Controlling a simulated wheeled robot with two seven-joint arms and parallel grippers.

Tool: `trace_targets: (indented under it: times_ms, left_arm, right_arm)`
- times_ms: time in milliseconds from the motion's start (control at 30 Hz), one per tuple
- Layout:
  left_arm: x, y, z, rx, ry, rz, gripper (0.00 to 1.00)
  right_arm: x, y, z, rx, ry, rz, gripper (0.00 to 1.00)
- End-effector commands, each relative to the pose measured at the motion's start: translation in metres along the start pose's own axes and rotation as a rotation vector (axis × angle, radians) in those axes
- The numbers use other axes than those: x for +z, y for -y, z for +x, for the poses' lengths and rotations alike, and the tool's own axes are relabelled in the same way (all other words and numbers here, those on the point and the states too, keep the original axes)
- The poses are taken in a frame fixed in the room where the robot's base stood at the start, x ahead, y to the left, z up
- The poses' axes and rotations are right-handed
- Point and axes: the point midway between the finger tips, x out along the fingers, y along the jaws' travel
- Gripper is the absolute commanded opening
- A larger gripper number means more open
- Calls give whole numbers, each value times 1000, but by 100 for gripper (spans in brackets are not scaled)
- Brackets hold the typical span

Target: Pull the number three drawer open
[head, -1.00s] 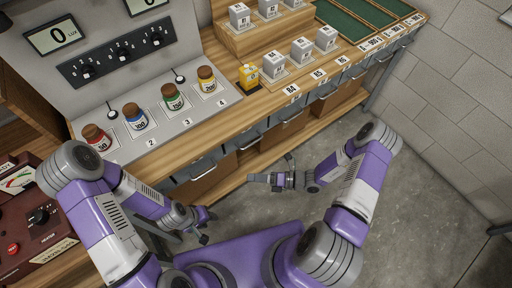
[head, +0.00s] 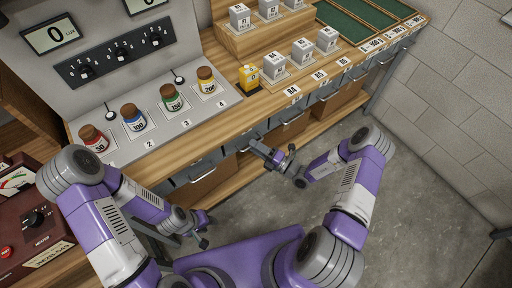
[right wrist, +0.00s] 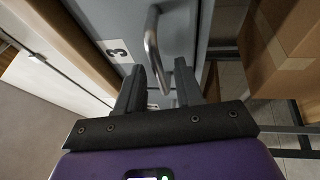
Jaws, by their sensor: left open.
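The grey number three drawer (right wrist: 180,35) fills the upper middle of the right wrist view, with a "3" label (right wrist: 117,50) on its face. Its curved metal handle (right wrist: 151,45) stands out from the front. My right gripper (right wrist: 160,88) is open, its two dark fingers on either side of the handle's lower end, not closed on it. In the head view my right gripper (head: 270,155) is at the drawer fronts below the bench edge and hides part of them. The drawer looks shut. My left gripper (head: 203,230) is open and empty, low near my base.
A cardboard box (right wrist: 285,50) is right of the drawer in the wrist view. Grey floor (head: 420,215) is free at the right.

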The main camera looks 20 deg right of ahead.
Motion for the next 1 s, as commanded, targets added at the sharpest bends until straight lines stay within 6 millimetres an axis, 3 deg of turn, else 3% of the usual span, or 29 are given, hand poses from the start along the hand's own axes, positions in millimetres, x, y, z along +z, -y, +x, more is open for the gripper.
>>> trace_targets:
  times_ms: [167,433,1000]
  left_arm:
    - [0,0,0,0,0,0,43]
    - [0,0,0,0,0,0,43]
    - [0,0,0,0,0,0,43]
  right_arm:
    - [0,0,0,-1,0,0,36]
    - [0,0,0,-1,0,-1,0]
    - [0,0,0,-1,-1,-1,0]
